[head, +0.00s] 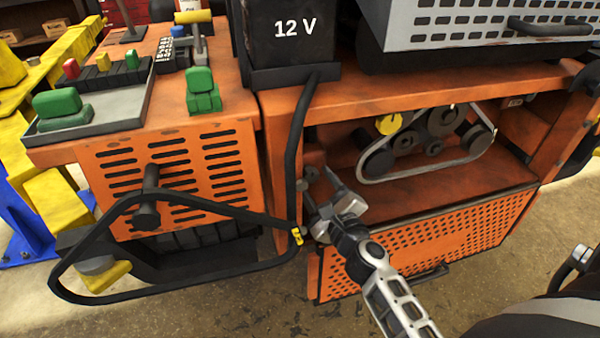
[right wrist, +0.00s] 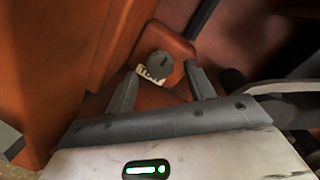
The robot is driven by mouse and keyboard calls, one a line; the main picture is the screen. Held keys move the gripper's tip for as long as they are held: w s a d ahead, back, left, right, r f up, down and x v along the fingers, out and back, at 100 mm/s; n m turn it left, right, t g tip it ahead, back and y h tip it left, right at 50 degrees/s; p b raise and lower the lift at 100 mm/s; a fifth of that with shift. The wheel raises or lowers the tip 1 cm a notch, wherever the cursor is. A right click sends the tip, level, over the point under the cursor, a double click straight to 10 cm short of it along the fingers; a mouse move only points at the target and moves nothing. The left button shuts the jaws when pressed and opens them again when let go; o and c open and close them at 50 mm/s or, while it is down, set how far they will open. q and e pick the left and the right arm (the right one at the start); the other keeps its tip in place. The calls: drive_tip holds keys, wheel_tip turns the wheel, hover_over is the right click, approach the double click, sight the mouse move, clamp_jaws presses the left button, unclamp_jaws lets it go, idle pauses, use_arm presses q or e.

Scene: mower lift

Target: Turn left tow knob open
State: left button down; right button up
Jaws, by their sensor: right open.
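The tow knob is a round grey knob (right wrist: 160,65) on an orange bracket in the right wrist view, beside a small pale label reading "TOW" (right wrist: 150,76). In the head view a small dark knob (head: 309,174) shows at the left edge of the open orange bay. My right gripper (head: 318,184) is in front of it, fingers spread. In the right wrist view its open fingers (right wrist: 163,88) stand either side of and below the knob, and the knob appears just past the tips. I cannot tell whether a finger touches it. My left gripper is not in view.
A belt with pulleys (head: 430,140) sits deeper in the bay. A perforated orange panel (head: 440,240) hangs open below. The 12 V battery (head: 290,40) is above, with a thick black cable running down near the gripper.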

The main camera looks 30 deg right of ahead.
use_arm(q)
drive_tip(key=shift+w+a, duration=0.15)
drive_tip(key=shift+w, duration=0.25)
use_arm(e)
drive_tip(key=shift+w+d, duration=0.15)
drive_tip(key=shift+w, duration=0.65)
drive_tip(key=shift+s, duration=0.1)
drive_tip(key=c, duration=1)
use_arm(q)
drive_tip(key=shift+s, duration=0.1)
